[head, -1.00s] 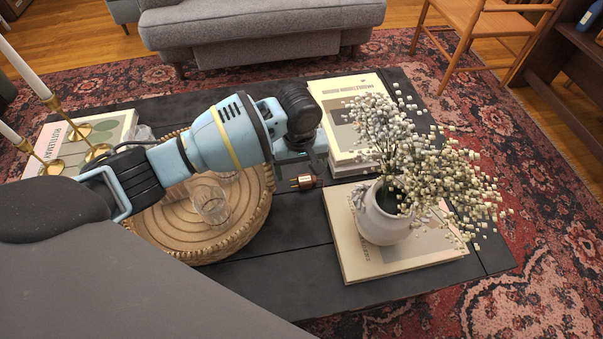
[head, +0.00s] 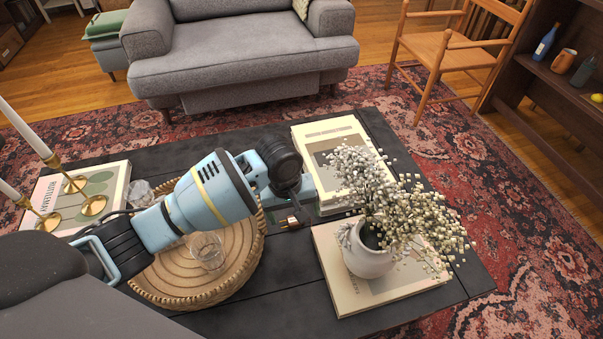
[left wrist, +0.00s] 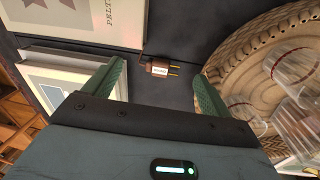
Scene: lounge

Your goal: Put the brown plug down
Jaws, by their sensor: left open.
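The brown plug (head: 290,221) lies on the dark coffee table (head: 285,290), between the round woven tray and the books. It also shows in the left wrist view (left wrist: 160,69), with two metal prongs pointing right and a pale label. My left gripper (left wrist: 159,75) is open, its two green fingers apart, one on each side of the plug in the picture, neither touching it. In the head view my left gripper (head: 287,203) is just behind the plug, partly hidden by its own wrist. My right gripper is not in view.
A woven tray (head: 160,291) with glasses (head: 207,251) is left of the plug. A stack of books (head: 322,135) is behind right. A white vase (head: 368,258) of flowers stands on another book (head: 340,292). Brass candle holders (head: 92,205) are far left. Bare table lies in front.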

